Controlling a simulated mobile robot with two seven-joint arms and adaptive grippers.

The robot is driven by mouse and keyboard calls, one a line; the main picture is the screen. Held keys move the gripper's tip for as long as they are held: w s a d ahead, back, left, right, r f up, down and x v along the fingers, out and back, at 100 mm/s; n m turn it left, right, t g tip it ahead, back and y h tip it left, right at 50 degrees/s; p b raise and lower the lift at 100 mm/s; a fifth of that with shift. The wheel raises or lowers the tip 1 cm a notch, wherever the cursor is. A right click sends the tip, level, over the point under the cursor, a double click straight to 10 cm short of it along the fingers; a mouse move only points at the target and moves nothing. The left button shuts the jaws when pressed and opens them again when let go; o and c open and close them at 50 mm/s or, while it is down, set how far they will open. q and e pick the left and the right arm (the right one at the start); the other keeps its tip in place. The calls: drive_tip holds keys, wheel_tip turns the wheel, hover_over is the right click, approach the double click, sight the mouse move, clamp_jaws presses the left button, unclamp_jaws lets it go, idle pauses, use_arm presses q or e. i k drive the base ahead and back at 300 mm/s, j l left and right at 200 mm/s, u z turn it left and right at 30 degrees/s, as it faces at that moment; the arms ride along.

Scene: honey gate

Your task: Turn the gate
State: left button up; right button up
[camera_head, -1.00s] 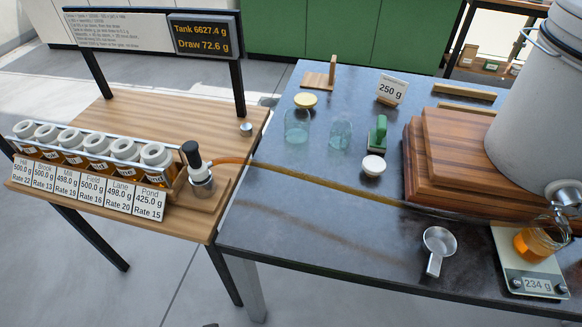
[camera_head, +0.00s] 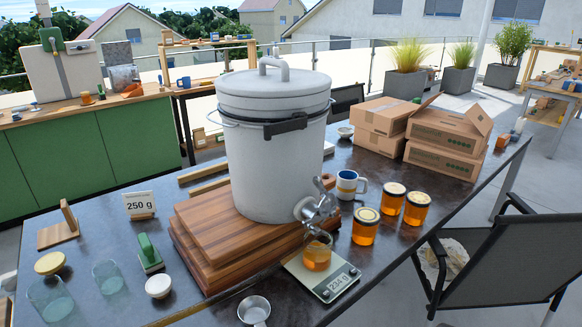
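The metal gate (camera_head: 316,207) is fixed low on the right front of the grey lidded tank (camera_head: 262,165). Its handle points up; I cannot tell whether the gate is open or shut. A glass jar (camera_head: 317,256) with amber honey in it stands under the gate on the scale (camera_head: 322,280). The scale display seems to read 234 g. I cannot make out a honey stream clearly. The tank stands on stacked wooden boards (camera_head: 200,250). A sign (camera_head: 140,204) reads 250 g. Neither of my grippers is in view.
Lidded honey jars (camera_head: 365,226) and a mug (camera_head: 348,184) stand right of the tank, with cardboard boxes (camera_head: 445,140) behind. Empty glasses (camera_head: 108,277), a white pot (camera_head: 158,285) and a metal cup (camera_head: 254,310) lie left and front. A chair (camera_head: 500,255) stands at right.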

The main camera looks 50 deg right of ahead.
sight(326, 207)
drive_tip(key=z, duration=1.7)
